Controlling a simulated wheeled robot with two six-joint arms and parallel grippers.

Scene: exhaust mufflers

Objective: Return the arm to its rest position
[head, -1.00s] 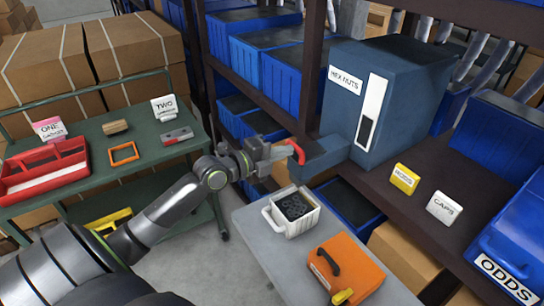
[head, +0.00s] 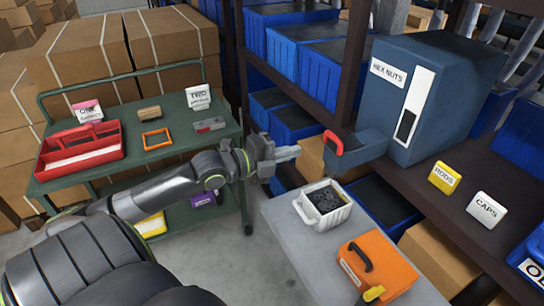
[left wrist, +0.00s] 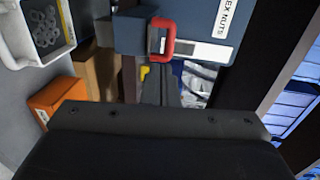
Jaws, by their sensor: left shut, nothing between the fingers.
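My left arm reaches in from the left in the head view. Its gripper (head: 287,153) is shut and empty, pointing right in mid-air between the green cart and the shelf. The closed fingers also show in the left wrist view (left wrist: 163,84). The red handle (head: 333,143) of the blue HEX NUTS dispenser (head: 440,90) is to the right of the fingertips, with a gap between. That red handle shows at the top of the left wrist view (left wrist: 172,40). My right gripper is not in view.
A grey table (head: 290,235) below holds a white bin of nuts (head: 325,203) and an orange case (head: 377,270). The green cart (head: 185,148) at left carries a red tray (head: 80,147) and small parts. Shelf posts (head: 350,65) and blue bins stand behind.

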